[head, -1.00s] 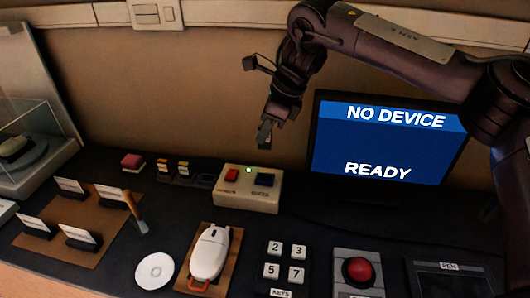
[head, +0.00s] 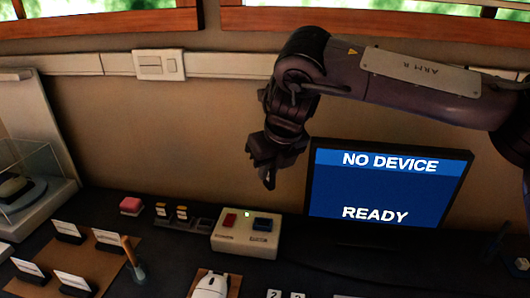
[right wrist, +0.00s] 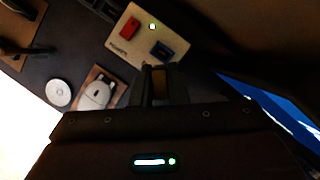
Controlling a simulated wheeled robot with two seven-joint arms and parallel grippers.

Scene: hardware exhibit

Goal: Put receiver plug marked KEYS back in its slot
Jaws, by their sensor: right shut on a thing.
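My right gripper (head: 268,182) hangs in the air, above and behind the beige box (head: 245,238), left of the screen. In the right wrist view its fingers (right wrist: 158,82) are shut on a small brownish-yellow thing (right wrist: 158,76). It may be a receiver plug; no marking on it is readable. A dark rack (head: 182,223) left of the box holds two small plugs with yellow tops (head: 161,209). Its right end looks dark and unfilled. The beige box carries a red block (head: 230,220), a blue block (head: 262,224) and a lit green lamp. My left gripper is out of view.
The screen (head: 388,187) reads NO DEVICE, READY. A pink block (head: 131,205) lies left of the rack. A white mouse (head: 211,287) sits in front of the box. Card holders and an upright wooden-handled tool (head: 130,254) stand at left, near a glass case (head: 22,180).

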